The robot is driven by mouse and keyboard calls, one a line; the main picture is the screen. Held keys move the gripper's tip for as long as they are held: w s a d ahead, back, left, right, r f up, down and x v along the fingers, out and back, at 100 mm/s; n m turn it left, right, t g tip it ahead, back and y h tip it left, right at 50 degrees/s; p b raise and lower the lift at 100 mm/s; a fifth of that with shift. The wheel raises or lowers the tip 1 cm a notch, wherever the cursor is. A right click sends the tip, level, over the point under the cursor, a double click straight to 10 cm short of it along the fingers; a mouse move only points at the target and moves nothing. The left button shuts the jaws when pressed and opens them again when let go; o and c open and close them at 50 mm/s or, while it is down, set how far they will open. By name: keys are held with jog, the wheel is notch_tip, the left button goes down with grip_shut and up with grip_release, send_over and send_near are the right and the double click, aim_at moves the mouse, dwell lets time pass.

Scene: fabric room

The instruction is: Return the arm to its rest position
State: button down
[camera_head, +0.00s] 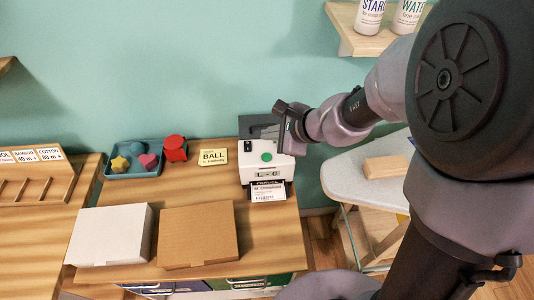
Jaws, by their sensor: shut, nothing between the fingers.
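My gripper (266,131) is above the white label printer (246,160) at the back right of the wooden counter (187,187). It is shut and appears empty; its fingers point left. My arm reaches in from the right side of the view. The printer has a green round button and a small display. A printed label (268,191) sticks out of its front. I cannot tell whether the gripper touches the printer.
A white box (110,236) and a brown box (198,235) lie at the counter's front. A teal tray (120,174) of colored shapes, a red container (175,149) and a BALL card (213,157) stand behind. An ironing board (350,172) with a wooden block (386,167) is right. A bottle shelf (352,43) hangs above.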

jog(key=shift+r, duration=0.1)
dwell(0.3)
jog(key=s+a+r+n, duration=0.2)
jog(key=s+r+n, duration=0.3)
jog(key=s+r, duration=0.1)
jog(key=s+d+r+n+h, duration=0.2)
jog(key=s+d+n, duration=0.1)
jog(key=s, duration=0.5)
jog(key=s+d+r+n+g+h, duration=0.1)
jog(key=s+d+r+n+h, duration=0.1)
jog(key=s+n, duration=0.4)
jog(key=s+d+r, duration=0.1)
jog(key=s+d, duration=0.1)
jog(key=shift+s+d, duration=0.15)
jog(key=shift+s, duration=0.2)
